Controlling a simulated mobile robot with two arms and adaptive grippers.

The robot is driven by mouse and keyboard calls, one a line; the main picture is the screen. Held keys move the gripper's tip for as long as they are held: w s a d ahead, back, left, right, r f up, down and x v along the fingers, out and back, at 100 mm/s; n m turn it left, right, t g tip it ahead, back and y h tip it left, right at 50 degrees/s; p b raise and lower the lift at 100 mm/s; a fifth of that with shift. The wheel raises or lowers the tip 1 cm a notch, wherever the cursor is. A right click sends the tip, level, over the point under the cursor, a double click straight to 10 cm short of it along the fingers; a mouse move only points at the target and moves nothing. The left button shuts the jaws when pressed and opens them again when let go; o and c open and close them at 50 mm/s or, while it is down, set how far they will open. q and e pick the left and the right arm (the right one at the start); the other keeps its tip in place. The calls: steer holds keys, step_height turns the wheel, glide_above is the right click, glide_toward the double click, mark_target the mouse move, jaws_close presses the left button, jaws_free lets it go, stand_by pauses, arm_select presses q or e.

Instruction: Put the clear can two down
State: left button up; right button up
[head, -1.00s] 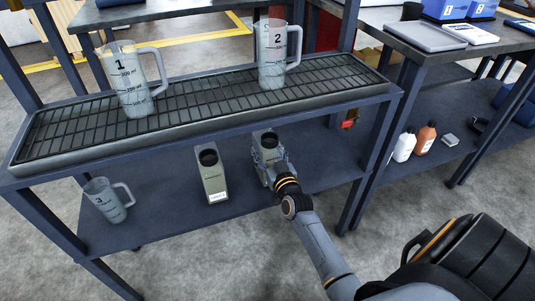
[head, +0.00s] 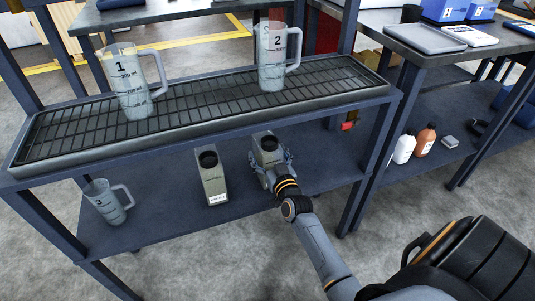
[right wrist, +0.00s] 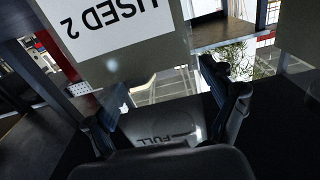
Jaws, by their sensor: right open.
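A grey-green can (head: 268,148) with a dark round top opening is on the lower shelf (head: 150,212), below the front edge of the rack. Its base is hidden behind my right gripper (head: 270,168). The right gripper is open, with a finger at either side of the can. In the right wrist view the can's label reads "USED 2" upside down (right wrist: 105,22), above the open fingers (right wrist: 168,108). A clear jug marked 2 (head: 272,65) stands upright on the upper grate, away from the gripper. The left gripper is not in view.
A similar labelled can (head: 212,180) stands just left. A clear jug marked 3 (head: 105,203) is at the shelf's left end. A clear jug marked 1 (head: 133,88) stands on the grate (head: 205,97). A shelf post (head: 370,165) is at right.

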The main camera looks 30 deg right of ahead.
steer(key=p+v, duration=0.3)
steer(key=v, duration=0.9)
steer(key=s+a+f+n+g+y, duration=0.2)
steer(key=a+g+y, duration=0.1)
steer(key=a, duration=0.3)
steer(key=s+a+f+n+g+y, duration=0.1)
steer(key=s+a+n+g+y, duration=0.15)
steer(key=a, duration=0.25)
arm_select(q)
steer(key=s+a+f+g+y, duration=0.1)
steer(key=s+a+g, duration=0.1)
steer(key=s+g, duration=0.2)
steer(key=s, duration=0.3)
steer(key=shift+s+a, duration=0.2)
arm_select(e)
steer(key=s+a+g+h, duration=0.1)
steer(key=s+a+g, duration=0.2)
steer(key=s+g, duration=0.5)
steer(key=s, duration=0.9)
steer(key=shift+s, duration=0.25)
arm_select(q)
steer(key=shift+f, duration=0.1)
arm_select(e)
steer(key=shift+a+g, duration=0.1)
steer(key=shift+g, duration=0.15)
